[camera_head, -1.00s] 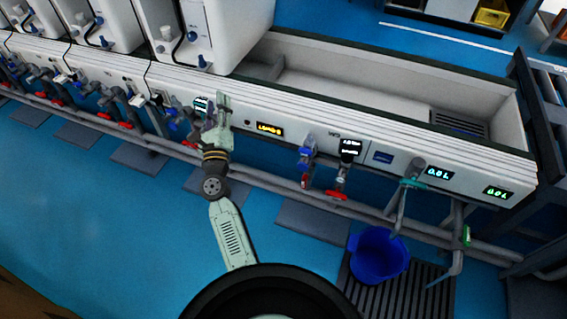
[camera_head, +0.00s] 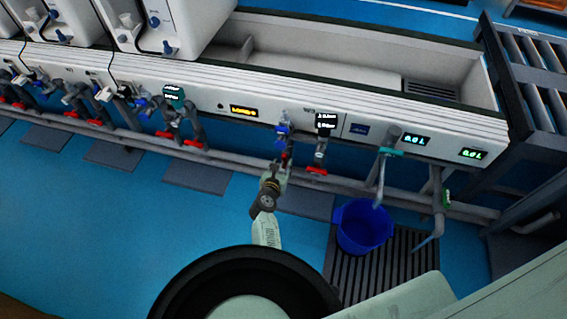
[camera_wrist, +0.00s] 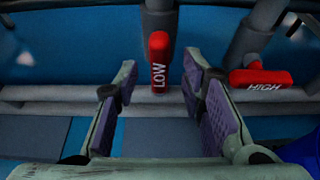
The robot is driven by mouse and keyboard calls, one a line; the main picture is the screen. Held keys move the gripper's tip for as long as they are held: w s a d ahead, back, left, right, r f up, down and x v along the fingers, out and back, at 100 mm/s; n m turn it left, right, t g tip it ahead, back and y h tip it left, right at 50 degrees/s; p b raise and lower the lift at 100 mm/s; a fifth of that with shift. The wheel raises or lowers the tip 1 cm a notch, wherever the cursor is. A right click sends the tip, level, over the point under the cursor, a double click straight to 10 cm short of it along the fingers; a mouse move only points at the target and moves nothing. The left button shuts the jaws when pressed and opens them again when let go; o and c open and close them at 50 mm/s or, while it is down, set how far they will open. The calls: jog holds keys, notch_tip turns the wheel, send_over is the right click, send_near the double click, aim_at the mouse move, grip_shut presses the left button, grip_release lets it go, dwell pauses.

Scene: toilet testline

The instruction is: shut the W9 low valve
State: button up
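The W9 low valve has a red handle marked LOW (camera_wrist: 158,62) that hangs upright in the wrist view. In the head view it shows as a small red patch (camera_head: 287,154) below a blue fitting, partly hidden by my gripper (camera_head: 277,170). My gripper (camera_wrist: 160,82) is open in the wrist view, with purple pads on both fingers. The LOW handle appears between the fingertips, or just beyond them; I see no clear contact. The red HIGH handle (camera_wrist: 262,78) lies sideways to the right, outside the right finger. It also shows in the head view (camera_head: 317,170).
Grey pipes (camera_head: 350,190) run along the bench front under the white panel (camera_head: 400,120). A blue bucket (camera_head: 362,228) stands on a dark grate (camera_head: 400,262) at right. More valves (camera_head: 180,125) line the bench to the left. The blue floor in front is largely clear.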

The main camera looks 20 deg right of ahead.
aim_at(283, 162)
jog(key=shift+b+x, duration=0.65)
jog(key=shift+x, duration=1.35)
jog(key=shift+r, duration=0.1)
jog(key=shift+c, duration=0.3)
grip_shut()
